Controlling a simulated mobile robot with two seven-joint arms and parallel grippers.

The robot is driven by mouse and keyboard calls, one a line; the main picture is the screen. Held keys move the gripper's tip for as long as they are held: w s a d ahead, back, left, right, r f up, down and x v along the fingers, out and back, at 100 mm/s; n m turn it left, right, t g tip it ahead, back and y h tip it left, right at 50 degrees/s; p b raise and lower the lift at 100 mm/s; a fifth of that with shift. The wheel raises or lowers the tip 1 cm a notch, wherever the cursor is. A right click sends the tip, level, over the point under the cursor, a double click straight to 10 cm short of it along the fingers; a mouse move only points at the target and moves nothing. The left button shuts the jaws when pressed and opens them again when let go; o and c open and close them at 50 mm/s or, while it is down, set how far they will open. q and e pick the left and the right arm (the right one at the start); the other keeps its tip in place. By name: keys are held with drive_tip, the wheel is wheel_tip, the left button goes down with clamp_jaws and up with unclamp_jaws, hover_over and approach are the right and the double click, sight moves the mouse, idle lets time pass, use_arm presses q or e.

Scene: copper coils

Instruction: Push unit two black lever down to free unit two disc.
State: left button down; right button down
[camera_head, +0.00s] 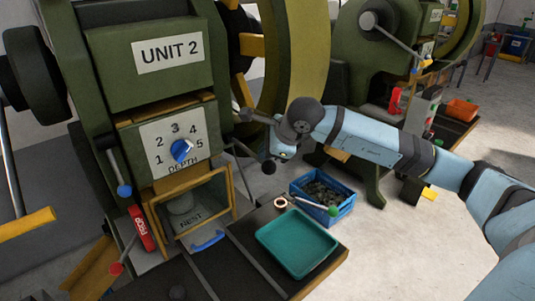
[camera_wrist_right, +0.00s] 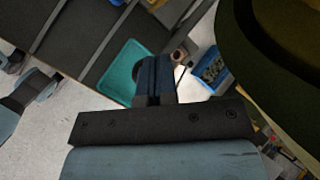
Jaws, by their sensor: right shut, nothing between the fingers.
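The black lever (camera_head: 268,167) of unit two, a thin rod with a black ball knob, sticks out from the right side of the green machine. My right gripper (camera_head: 279,153) is shut and empty, close by the knob; I cannot tell whether they touch. A rounded grey thing (camera_head: 180,203), possibly the disc, sits inside the yellow-framed nest (camera_head: 233,205), partly hidden.
A blue crate (camera_head: 345,207) stands beyond. Blue-knobbed (camera_head: 124,190) and red-knobbed (camera_head: 116,268) levers are at left. The large wheel (camera_head: 305,55) stands behind my wrist.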

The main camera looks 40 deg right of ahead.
drive_tip(key=shift+s+f+b, duration=0.1)
drive_tip(key=shift+f+b, duration=0.85)
drive_tip(key=shift+f, duration=0.1)
idle(0.9)
drive_tip(key=shift+r, duration=0.1)
drive_tip(key=shift+r+p, duration=0.65)
drive_tip(key=shift+r, duration=0.6)
drive_tip(key=shift+w+r+p, duration=0.2)
drive_tip(key=shift+r+p, duration=0.1)
drive_tip(key=shift+r, duration=0.4)
drive_tip(key=shift+w+r+p, duration=0.2)
drive_tip(key=shift+r+p, duration=0.1)
drive_tip(key=shift+r, duration=0.35)
drive_tip(key=shift+r, duration=0.3)
drive_tip(key=r, duration=0.1)
drive_tip(key=r+p, duration=0.1)
drive_tip(key=r, duration=0.1)
drive_tip(key=r+p, duration=0.1)
drive_tip(key=shift+w+r, duration=0.2)
drive_tip(key=shift+w, duration=0.15)
